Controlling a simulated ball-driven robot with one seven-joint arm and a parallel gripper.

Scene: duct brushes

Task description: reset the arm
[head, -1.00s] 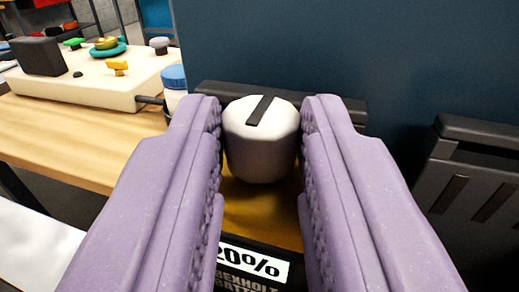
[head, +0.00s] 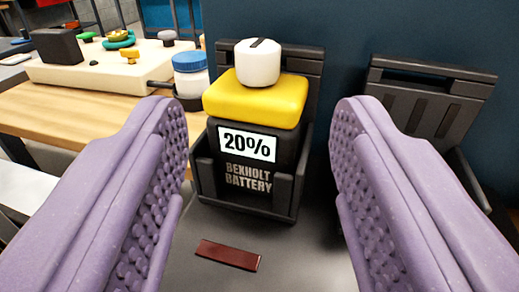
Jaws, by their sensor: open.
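My gripper (head: 260,160) shows as two purple studded fingers at the left and right of the head view. It is open wide with nothing between the fingers. Ahead of it a black battery (head: 226,160) with a yellow top (head: 255,98) and a "20%" label stands upright in a dark holder (head: 285,190). A white knob with a black stripe (head: 258,65) sits on top of the yellow part. The fingers are apart from the battery and knob.
A second dark holder (head: 425,105) stands to the right and looks empty. A wooden table (head: 75,115) at left bears a cream panel (head: 105,68) with coloured knobs and a blue-lidded jar (head: 190,75). A dark red strip (head: 227,255) lies on the grey surface in front. A dark blue wall is behind.

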